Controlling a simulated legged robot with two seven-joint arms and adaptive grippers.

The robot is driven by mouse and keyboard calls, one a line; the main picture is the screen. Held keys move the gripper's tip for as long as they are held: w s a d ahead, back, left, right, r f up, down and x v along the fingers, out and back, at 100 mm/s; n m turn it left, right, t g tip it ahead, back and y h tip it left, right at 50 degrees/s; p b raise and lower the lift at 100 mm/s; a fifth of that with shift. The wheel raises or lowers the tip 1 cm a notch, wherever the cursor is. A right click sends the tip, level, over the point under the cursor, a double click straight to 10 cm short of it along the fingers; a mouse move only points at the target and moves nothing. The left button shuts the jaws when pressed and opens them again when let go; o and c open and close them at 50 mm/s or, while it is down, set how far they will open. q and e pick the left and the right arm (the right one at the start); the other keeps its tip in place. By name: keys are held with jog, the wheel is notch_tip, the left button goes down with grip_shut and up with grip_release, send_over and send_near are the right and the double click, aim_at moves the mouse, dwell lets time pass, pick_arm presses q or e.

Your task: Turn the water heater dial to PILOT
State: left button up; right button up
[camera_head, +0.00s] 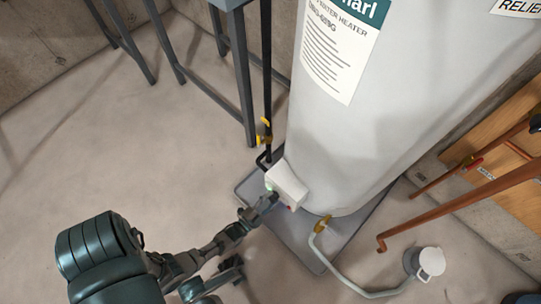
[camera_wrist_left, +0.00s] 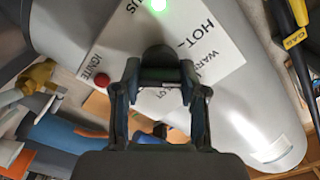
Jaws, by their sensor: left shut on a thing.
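The water heater (camera_head: 345,120) is a tall light-grey tank. Its white control box (camera_head: 287,183) sits low on the tank and also shows in the left wrist view (camera_wrist_left: 205,40). The dark dial (camera_wrist_left: 158,56) on the box is mostly covered by my fingers. My left gripper (camera_head: 268,201) reaches the box from the lower left. In the left wrist view its fingers (camera_wrist_left: 160,78) are closed around the dial. HOT, WARM and IGNITE markings show around it, but the dial's setting cannot be read. A green status light (camera_wrist_left: 158,5) is lit. My right gripper is not in view.
A red igniter button (camera_wrist_left: 102,80) is close beside my left fingers. A black gas pipe with a yellow valve (camera_head: 265,131) stands behind the box. A drain hose (camera_head: 340,272) and copper pipes (camera_head: 450,208) are to the right. The left floor is clear.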

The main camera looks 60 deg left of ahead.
pick_arm(q)
jog(key=m, duration=0.3)
jog(key=shift+d+f+m, duration=0.15)
jog(key=shift+f+m, duration=0.05)
jog(key=shift+m, duration=0.2)
jog(key=m+b, duration=0.1)
jog(key=m, duration=0.3)
jog(key=shift+f+m, duration=0.15)
jog(key=shift+m, duration=0.15)
jog(key=m+b, duration=0.1)
jog(key=m, duration=0.3)
jog(key=shift+d, duration=0.1)
jog(key=shift+m, duration=1.7)
jog(key=o, duration=1.1)
jog(key=shift+o, duration=0.2)
jog(key=shift+a, duration=0.2)
